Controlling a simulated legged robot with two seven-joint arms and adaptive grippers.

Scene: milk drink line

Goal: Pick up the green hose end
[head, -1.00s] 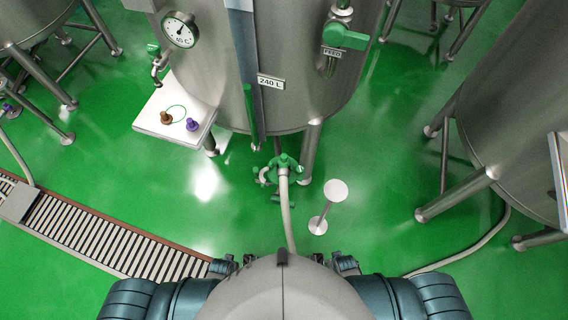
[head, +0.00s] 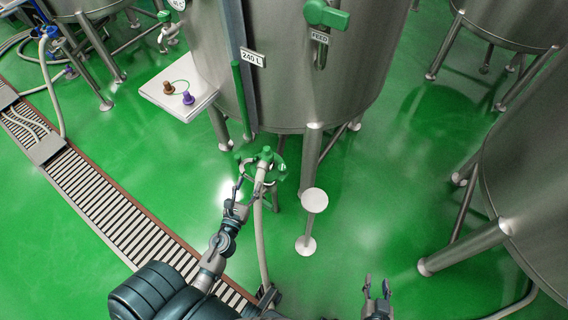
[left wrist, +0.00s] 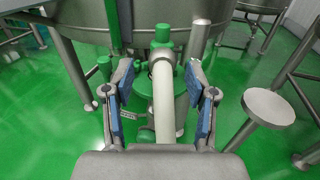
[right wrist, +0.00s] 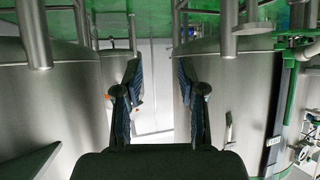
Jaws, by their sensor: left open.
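The green hose end (head: 266,156) sits upright at the top of a pale hose (head: 263,240), beside the foot of the steel tank. In the left wrist view the hose end (left wrist: 162,36) is ahead of my left gripper (left wrist: 161,72). The pale hose (left wrist: 164,100) passes between its spread fingers, with gaps visible on both sides. In the head view my left gripper (head: 239,188) is just left of and below the hose end. My right gripper (head: 377,284) is open and empty over the floor at lower right. Its parted fingers (right wrist: 157,75) also show in the right wrist view.
The large tank (head: 290,80) with a green valve handle (head: 326,15) stands behind the hose end. A small round-topped post (head: 314,200) stands just to its right. A white side tray (head: 205,97) holds two small fittings. A floor drain grate (head: 110,205) runs at left.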

